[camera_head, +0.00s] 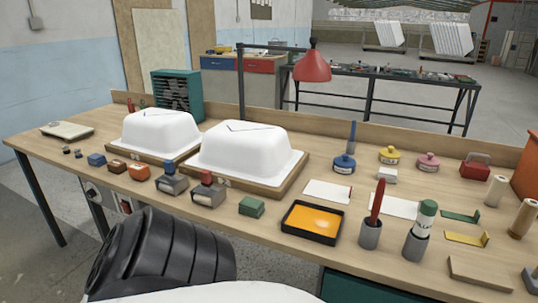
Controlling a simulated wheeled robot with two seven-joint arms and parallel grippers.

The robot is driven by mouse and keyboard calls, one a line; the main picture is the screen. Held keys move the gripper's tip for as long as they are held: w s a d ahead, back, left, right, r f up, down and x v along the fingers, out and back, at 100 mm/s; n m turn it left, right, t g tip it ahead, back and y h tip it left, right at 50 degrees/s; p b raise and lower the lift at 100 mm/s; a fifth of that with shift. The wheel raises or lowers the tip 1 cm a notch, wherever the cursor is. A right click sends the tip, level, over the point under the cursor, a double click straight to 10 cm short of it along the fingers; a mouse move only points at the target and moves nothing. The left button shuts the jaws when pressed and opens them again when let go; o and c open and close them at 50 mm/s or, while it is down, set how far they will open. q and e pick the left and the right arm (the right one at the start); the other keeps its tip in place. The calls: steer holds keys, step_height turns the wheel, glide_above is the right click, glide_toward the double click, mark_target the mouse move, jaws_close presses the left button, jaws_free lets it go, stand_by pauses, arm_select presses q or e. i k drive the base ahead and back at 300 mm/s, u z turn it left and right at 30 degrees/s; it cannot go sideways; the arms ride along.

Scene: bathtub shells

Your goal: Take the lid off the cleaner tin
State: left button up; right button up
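Several small labelled tins stand at the back right of the workbench: a blue one (344,164), a yellow one (390,156) and a pink one (428,162). A red box-like container (475,167) stands to their right. The labels are too small to read, so I cannot tell which is the cleaner tin. The blue, yellow and pink tins each have a raised top that looks closed. A blue upright handle rises behind the blue tin. Neither of my grippers is in view.
Two white tub shells (160,134) (246,153) sit on wooden boards. A black tray of orange liquid (312,222), a cup with a red tool (371,234) and a cup with a green-topped bottle (416,245) stand along the front. A red lamp (312,68) overhangs the back.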

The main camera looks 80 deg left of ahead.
mark_target(345, 160)
steer(key=u, duration=2.35)
